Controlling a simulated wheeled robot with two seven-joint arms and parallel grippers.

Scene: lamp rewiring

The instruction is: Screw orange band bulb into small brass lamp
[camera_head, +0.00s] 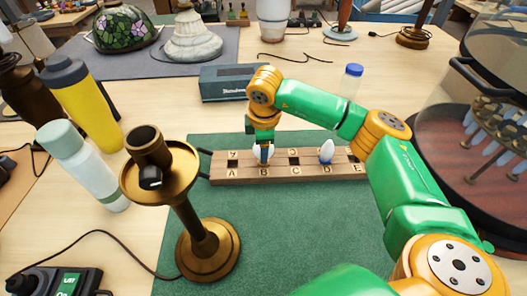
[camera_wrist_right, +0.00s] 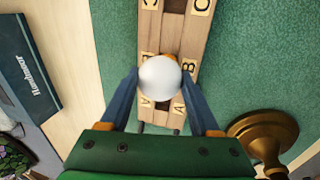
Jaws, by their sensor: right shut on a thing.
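My right gripper (camera_head: 263,156) is low over the wooden rack (camera_head: 309,172), near the slot marked B. It is shut on a white bulb (camera_wrist_right: 160,77), whose round top shows between the fingers in the right wrist view. Orange shows just beneath the bulb. I cannot tell whether the bulb still sits in its slot. The brass lamp (camera_head: 208,248) stands upright to the left of the rack, with a dish, an empty-looking socket (camera_head: 146,142) on top and a black switch. Its base also shows in the right wrist view (camera_wrist_right: 265,130). My left gripper is not in view.
A blue-banded bulb (camera_head: 327,152) stands in the rack near D. A yellow bottle (camera_head: 82,105) and a white bottle (camera_head: 80,165) stand left of the lamp. A dark box (camera_head: 222,83) lies behind the rack. The green mat (camera_head: 300,225) is clear in front.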

